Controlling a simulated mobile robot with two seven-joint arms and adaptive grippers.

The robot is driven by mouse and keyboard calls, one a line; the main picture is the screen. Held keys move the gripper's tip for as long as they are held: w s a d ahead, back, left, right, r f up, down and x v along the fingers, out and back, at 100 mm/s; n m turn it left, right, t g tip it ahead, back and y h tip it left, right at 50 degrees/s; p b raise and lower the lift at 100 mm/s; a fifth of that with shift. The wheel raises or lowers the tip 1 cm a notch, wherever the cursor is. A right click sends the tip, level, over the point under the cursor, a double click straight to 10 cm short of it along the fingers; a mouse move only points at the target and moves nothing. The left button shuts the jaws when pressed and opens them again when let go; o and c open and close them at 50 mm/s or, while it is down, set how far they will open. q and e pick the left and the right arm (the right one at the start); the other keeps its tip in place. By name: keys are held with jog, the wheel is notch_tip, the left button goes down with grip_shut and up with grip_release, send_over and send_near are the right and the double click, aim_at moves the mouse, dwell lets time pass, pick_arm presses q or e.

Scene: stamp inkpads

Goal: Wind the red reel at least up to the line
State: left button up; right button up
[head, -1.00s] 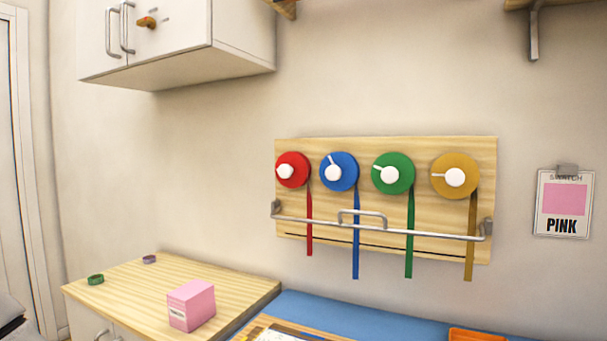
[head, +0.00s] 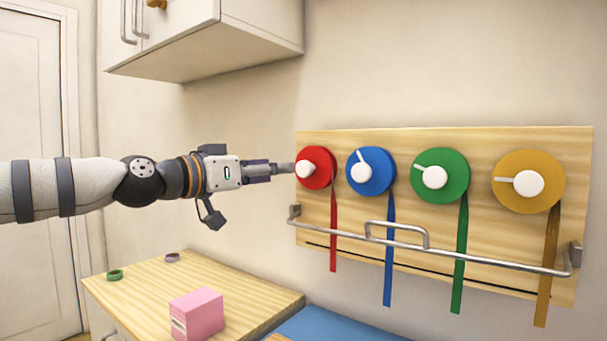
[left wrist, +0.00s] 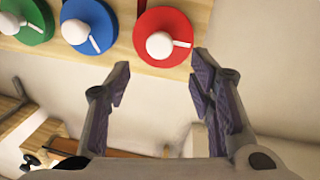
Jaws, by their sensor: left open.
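The red reel (head: 322,160) is at the left end of a wooden wall board (head: 450,233), with a white knob (head: 305,170) at its centre. Its red ribbon (head: 333,230) hangs down past the metal rail, and its end is near the thin black line (head: 340,250) at the board's bottom. My left gripper (head: 288,168) is just left of the red reel. In the left wrist view, my left gripper (left wrist: 160,85) is open and empty, with the red reel (left wrist: 178,22) and its knob (left wrist: 159,45) just beyond the fingertips. My right gripper is not in view.
A blue reel (head: 371,171), green reel (head: 440,175) and yellow reel (head: 528,181) with ribbons are to the right. A metal rail (head: 480,262) with a raised handle crosses the board's front. A pink box (head: 197,315) stands on the counter below; a cabinet (head: 262,35) hangs above.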

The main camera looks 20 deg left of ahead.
aim_at(301, 169)
pick_arm(q)
jog(key=x, duration=0.6)
jog(key=shift+w+f+b, duration=0.15)
jog(key=shift+f+b, duration=0.2)
jog(key=shift+w+d+r, duration=0.25)
jog(key=shift+w+d, duration=0.1)
jog(key=shift+w, duration=0.1)
jog(key=shift+c, duration=0.6)
jog(key=c, duration=1)
